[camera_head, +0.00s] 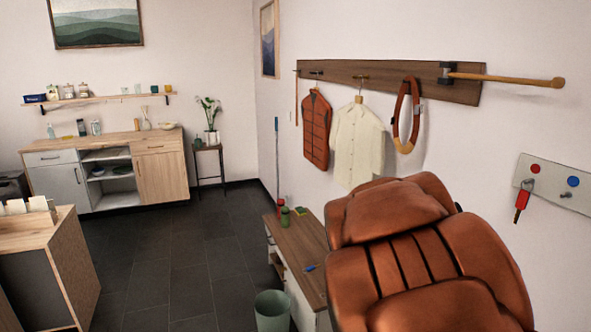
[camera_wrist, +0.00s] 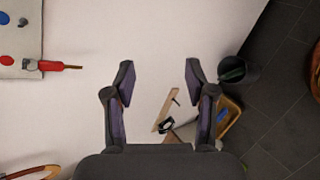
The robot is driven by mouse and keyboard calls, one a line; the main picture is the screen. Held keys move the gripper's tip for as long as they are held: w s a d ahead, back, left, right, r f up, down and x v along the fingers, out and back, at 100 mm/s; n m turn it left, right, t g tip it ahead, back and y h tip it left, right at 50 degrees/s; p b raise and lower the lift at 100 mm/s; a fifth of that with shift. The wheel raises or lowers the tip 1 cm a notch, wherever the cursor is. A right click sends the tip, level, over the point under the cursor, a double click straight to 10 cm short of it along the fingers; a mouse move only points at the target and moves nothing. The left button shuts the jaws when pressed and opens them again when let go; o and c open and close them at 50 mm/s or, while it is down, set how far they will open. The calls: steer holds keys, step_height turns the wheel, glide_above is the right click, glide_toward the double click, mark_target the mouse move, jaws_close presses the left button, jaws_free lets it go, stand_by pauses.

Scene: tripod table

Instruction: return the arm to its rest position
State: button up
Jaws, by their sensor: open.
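My gripper (camera_wrist: 159,76) shows in the wrist view with its two dark fingers spread wide apart. Nothing is between the fingertips, and a pale wall lies beyond them. Neither my gripper nor my arm shows in the head view. In the wrist view, a hook board (camera_wrist: 8,62) with a red tag (camera_wrist: 52,66) is off to the left of the fingers, apart from them. The same board (camera_head: 555,188) is at the right edge of the head view, with the red tag (camera_head: 522,198) hanging from it.
A brown leather chair (camera_head: 425,255) fills the lower right, close to the wall. A wooden rail (camera_head: 400,80) holds clothes and a ring. A low cabinet (camera_head: 295,240) and a green bin (camera_head: 272,309) stand left of the chair. Dark floor (camera_head: 165,255) is open at centre left.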

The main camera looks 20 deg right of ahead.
steer(key=s+a+f+m+y, duration=0.1)
steer(key=s+a+f+y, duration=0.2)
steer(key=a, duration=0.7)
steer(key=s+a+f+m+y, duration=0.1)
steer(key=s+a+f+y, duration=0.3)
steer(key=a, duration=0.7)
steer(key=s+a+f+m+y, duration=0.1)
steer(key=s+a+f+y, duration=0.3)
steer(key=a, duration=0.7)
steer(key=shift+s+a+m+t, duration=0.15)
steer(key=shift+s+m+t, duration=0.05)
steer(key=shift+m+t, duration=0.2)
steer(key=shift+f, duration=0.1)
